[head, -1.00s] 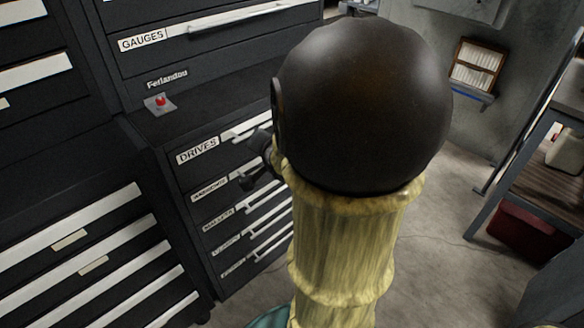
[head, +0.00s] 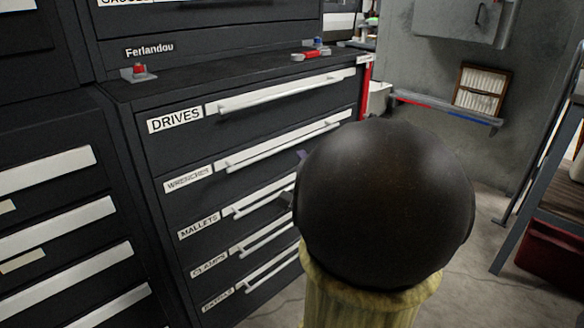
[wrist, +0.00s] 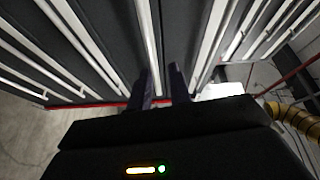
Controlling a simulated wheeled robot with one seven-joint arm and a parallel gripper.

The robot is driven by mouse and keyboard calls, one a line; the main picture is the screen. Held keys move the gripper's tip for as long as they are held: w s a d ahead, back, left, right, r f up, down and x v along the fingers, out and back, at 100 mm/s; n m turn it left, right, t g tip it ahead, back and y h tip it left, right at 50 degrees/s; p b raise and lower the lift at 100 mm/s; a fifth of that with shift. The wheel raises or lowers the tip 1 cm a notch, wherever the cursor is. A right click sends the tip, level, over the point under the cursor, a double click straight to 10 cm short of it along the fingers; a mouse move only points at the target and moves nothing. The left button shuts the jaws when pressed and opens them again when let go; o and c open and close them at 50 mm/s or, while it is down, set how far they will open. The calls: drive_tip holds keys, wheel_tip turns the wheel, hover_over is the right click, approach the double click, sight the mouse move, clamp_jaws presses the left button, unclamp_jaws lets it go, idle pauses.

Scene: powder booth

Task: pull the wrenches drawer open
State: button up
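The wrenches drawer (head: 188,180) is the second one down in the dark cabinet, under the drives drawer (head: 174,120). It looks shut, its front in line with its neighbours. Its long pale handle (head: 285,141) runs across the front, and the right end passes close to my dark round arm joint. That joint hides most of my gripper in the head view; only small dark parts show at its left edge. In the wrist view my gripper (wrist: 161,70) has its two fingers apart, pointing at pale handle bars. One bar runs toward the gap; I cannot tell whether it lies between the fingers.
The mallets drawer (head: 199,225) and clamps drawer (head: 209,263) lie below. A red-handled tool (head: 309,56) and a red button (head: 139,70) are on the cabinet top. A shelf unit (head: 545,165) stands at the right. Floor is clear between.

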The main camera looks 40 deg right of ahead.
wheel_tip(320, 180, down, 6)
drive_tip(key=s+d+m+t+b, duration=0.1)
drive_tip(key=s+m+t+b, duration=0.1)
drive_tip(key=b, duration=0.5)
drive_tip(key=shift+s+d+r, duration=0.25)
drive_tip(key=shift+s, duration=0.15)
drive_tip(key=shift+w+r+p, duration=0.15)
drive_tip(key=shift+p, duration=0.15)
drive_tip(key=p, duration=0.2)
drive_tip(key=w+p, duration=0.1)
drive_tip(key=p, duration=0.1)
drive_tip(key=shift+d+r, duration=0.15)
drive_tip(key=shift+d, duration=0.15)
drive_tip(key=shift+w+d+p, duration=0.1)
drive_tip(key=shift+w+p, duration=0.15)
drive_tip(key=shift+p, duration=0.65)
drive_tip(key=w+p, duration=0.1)
drive_tip(key=p, duration=0.6)
drive_tip(key=shift+r, duration=0.2)
